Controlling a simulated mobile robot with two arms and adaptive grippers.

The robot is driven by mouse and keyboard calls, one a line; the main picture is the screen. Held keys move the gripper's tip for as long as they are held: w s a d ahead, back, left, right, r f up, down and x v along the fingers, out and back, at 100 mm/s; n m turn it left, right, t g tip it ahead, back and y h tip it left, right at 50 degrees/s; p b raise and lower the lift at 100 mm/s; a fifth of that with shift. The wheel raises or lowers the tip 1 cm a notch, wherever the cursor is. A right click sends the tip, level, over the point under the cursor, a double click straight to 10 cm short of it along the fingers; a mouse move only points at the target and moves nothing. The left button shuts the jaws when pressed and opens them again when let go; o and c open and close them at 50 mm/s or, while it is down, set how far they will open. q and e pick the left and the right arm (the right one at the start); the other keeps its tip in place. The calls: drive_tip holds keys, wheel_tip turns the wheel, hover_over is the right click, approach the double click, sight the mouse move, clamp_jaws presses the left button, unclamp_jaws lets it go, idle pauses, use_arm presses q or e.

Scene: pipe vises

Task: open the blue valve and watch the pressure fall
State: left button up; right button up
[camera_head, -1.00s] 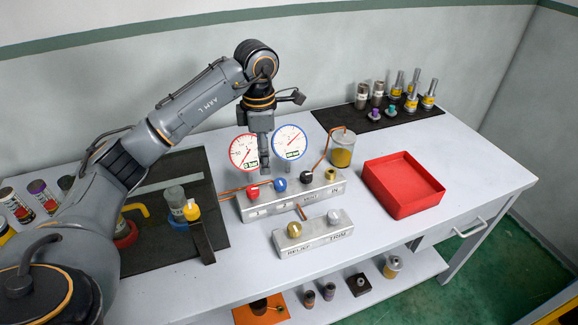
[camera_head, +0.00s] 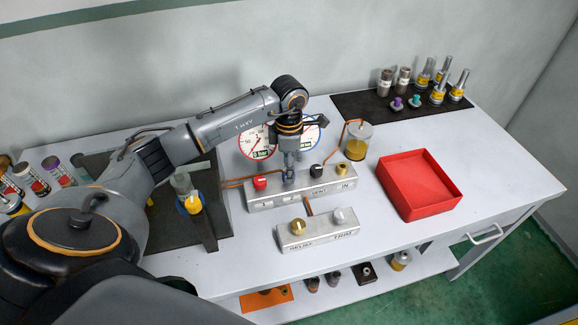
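The blue valve is almost wholly hidden behind my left gripper (camera_head: 289,176), which points down at its spot on the grey valve block (camera_head: 272,201). I cannot tell whether the fingers touch or grip the knob. A red knob (camera_head: 260,183) sits left of it and a black knob (camera_head: 316,171) right of it. Behind stand a red-rimmed gauge (camera_head: 252,141) and a blue-rimmed gauge (camera_head: 312,134), partly covered by my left wrist. The blue-rimmed gauge's needle is too small and covered to read. My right gripper is not in view.
In front is a smaller block (camera_head: 318,239) with a brass knob and a silver knob. A red tray (camera_head: 418,205) is on the right.

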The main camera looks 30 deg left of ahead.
use_arm(q)
drive_tip(key=shift+f, duration=0.8)
drive_tip(key=shift+s+f, duration=0.1)
drive_tip(key=shift+f, duration=0.2)
drive_tip(key=shift+c, duration=1.3)
drive_tip(key=c, duration=0.9)
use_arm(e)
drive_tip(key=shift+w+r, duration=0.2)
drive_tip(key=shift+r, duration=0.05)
